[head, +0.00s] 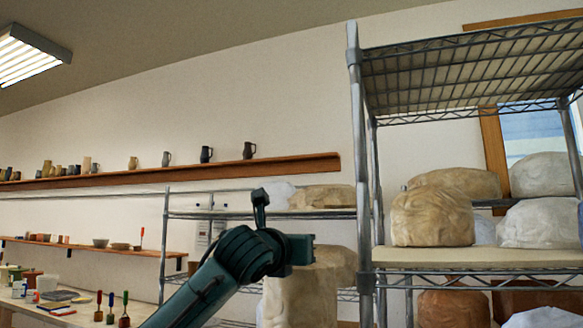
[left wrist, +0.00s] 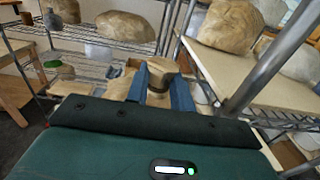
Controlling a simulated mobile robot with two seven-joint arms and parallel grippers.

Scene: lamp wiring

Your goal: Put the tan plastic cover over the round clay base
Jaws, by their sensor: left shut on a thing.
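My left gripper (head: 301,249) comes in from the lower left in the head view. In the left wrist view its two blue fingers (left wrist: 160,72) are shut on tan material, which looks like the tan plastic cover (left wrist: 161,66). In the head view a tan wrinkled cover (head: 300,297) hangs just below the gripper, its lower end cut off by the frame. A round reddish-brown lump (head: 454,308) stands on the lower shelf at right; I cannot tell whether it is the clay base. My right gripper is in neither view.
A tan wrapped lump (head: 432,217) and a white wrapped one (head: 540,223) stand on the pale shelf board (head: 470,257). A metal post (head: 362,170) rises beside my gripper. A wooden wall shelf (head: 200,172) carries several mugs. Tools stand on the worktop at lower left.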

